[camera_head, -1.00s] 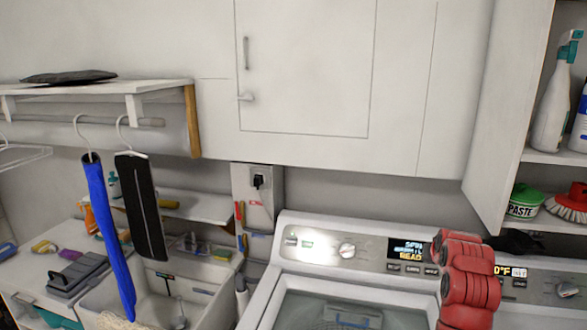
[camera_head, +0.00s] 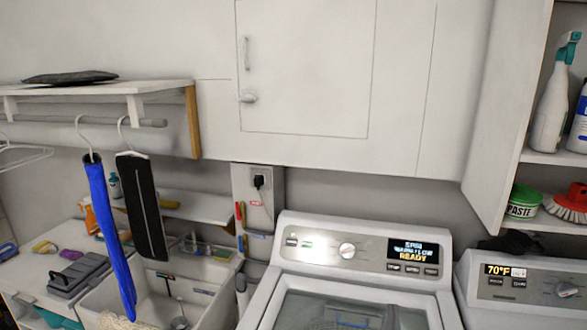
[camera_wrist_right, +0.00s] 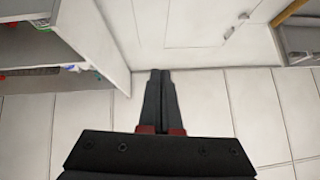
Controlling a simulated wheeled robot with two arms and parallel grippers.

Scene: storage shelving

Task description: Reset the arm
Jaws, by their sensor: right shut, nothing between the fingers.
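My right gripper (camera_wrist_right: 160,74) shows in the right wrist view, with its two dark fingers together and nothing between them. The fingers point up the picture, in front of a pale panelled surface, and touch nothing that I can see. Neither gripper nor arm shows in the head view. My left gripper is in neither view.
Open shelves at right hold a spray bottle (camera_head: 556,95) and a green-lidded tub (camera_head: 524,202).

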